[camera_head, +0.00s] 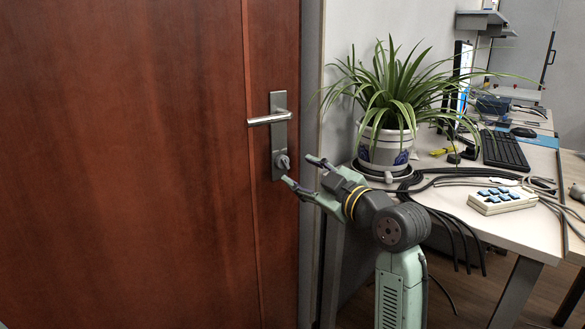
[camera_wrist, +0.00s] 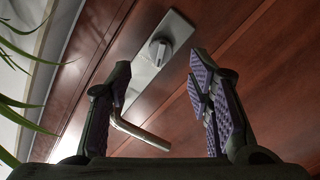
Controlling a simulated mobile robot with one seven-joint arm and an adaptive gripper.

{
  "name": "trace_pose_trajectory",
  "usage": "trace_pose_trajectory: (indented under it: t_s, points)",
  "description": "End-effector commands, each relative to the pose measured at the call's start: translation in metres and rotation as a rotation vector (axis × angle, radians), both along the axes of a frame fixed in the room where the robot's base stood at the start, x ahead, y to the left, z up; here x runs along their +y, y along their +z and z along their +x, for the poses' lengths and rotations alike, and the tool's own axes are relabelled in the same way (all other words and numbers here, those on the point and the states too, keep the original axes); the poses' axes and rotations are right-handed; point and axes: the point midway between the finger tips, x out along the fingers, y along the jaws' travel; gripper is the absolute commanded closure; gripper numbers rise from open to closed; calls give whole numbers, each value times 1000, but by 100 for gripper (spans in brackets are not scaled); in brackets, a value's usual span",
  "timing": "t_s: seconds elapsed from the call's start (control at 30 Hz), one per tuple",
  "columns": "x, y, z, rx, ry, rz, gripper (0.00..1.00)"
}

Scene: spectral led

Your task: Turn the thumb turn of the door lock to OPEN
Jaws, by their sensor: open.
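The thumb turn (camera_head: 283,161) is a small grey knob low on a silver lock plate (camera_head: 278,101) on the red-brown wooden door (camera_head: 150,160). A silver lever handle (camera_head: 268,119) sits above it and points left. My gripper (camera_head: 298,168) is open and empty, just right of the thumb turn, its fingers pointing at the plate. In the wrist view the thumb turn (camera_wrist: 160,50) shows between and beyond the fingertips (camera_wrist: 160,64), with a visible gap on both sides. The lever handle (camera_wrist: 140,132) appears below it there. I cannot read any OPEN marking.
A table (camera_head: 520,238) stands right of the door, with a potted plant (camera_head: 386,148), cables, a keypad box (camera_head: 503,199) and a keyboard (camera_head: 504,151). The plant's leaves hang near my arm. A pale door frame (camera_head: 312,120) lies between door and table.

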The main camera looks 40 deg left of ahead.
Motion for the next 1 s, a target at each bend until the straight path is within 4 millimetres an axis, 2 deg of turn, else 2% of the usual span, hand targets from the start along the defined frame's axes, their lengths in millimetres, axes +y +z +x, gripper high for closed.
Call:
trace_pose_trajectory:
  t_s: [0.03,0.13,0.33,0.5,1.0]
  points:
    - [-12,0,-2,-1,-3,1,53]
    - [-31,0,-8,0,-3,1,53]
    - [-54,0,-16,1,0,-1,53]
    - [-60,0,-18,0,1,-1,53]
    - [-60,0,-18,0,1,-1,53]
